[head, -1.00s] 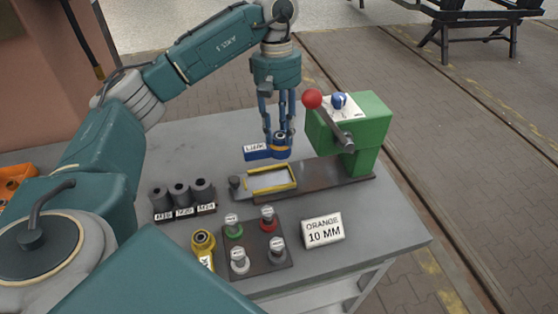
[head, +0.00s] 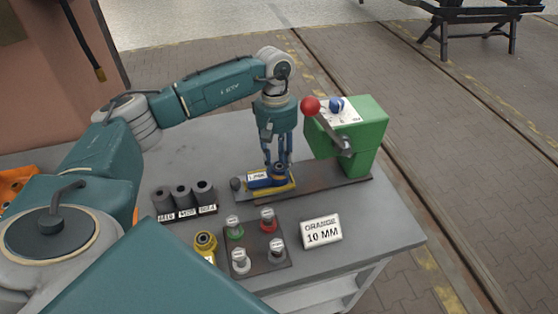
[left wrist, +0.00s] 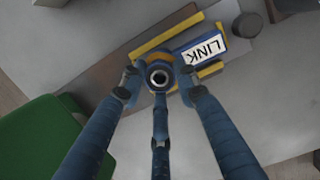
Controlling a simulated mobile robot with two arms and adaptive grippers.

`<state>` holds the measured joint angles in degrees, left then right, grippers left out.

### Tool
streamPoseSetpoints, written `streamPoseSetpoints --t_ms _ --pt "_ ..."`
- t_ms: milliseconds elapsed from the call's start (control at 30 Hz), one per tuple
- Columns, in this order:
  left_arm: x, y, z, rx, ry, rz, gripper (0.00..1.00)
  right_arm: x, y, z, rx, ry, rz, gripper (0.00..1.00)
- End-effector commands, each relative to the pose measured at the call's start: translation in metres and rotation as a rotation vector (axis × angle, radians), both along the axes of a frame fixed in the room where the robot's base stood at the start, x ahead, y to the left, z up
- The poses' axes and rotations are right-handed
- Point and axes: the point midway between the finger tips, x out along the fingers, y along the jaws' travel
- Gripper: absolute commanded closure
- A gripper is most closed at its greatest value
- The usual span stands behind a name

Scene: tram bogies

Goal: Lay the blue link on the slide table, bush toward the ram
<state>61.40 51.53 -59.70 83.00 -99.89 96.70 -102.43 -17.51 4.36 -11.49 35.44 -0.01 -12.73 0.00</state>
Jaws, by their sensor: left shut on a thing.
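The blue link (head: 259,179) has a white label reading LINK and a round bush end with an orange-brown ring. My left gripper (head: 279,172) is shut around the bush end, with its fingers pointing down. The link is at the yellow-framed slide table (head: 291,186), and in the left wrist view the link (left wrist: 208,48) lies along and between the yellow rails (left wrist: 165,36). Its bush end points toward the green press (head: 362,137), which has a red-knobbed lever. I cannot tell whether the link rests fully on the table. My right gripper is not in view.
A dark base plate (head: 335,182) runs from the press under the slide table.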

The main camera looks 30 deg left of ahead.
Motion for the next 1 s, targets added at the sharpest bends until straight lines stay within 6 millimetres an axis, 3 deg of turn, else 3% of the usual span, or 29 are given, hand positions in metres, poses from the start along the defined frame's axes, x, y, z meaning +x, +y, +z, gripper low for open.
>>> streamPoseSetpoints --t_ms 100,133,200,633,1000 --pt "0.001 0.0 -0.002 0.0 -0.002 0.0 1.0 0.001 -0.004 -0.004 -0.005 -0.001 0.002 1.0" --pt "0.0 0.0 -0.002 0.0 0.0 0.0 0.66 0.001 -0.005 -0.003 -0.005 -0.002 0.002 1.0" --pt "0.0 0.0 -0.002 0.0 0.0 0.0 0.52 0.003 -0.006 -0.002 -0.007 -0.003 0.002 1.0" --pt "0.002 0.001 0.006 0.0 -0.004 0.0 0.5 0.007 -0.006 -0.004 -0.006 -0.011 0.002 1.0" --pt "0.01 0.009 0.08 0.0 -0.006 0.0 0.5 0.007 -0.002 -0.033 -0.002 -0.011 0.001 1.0"
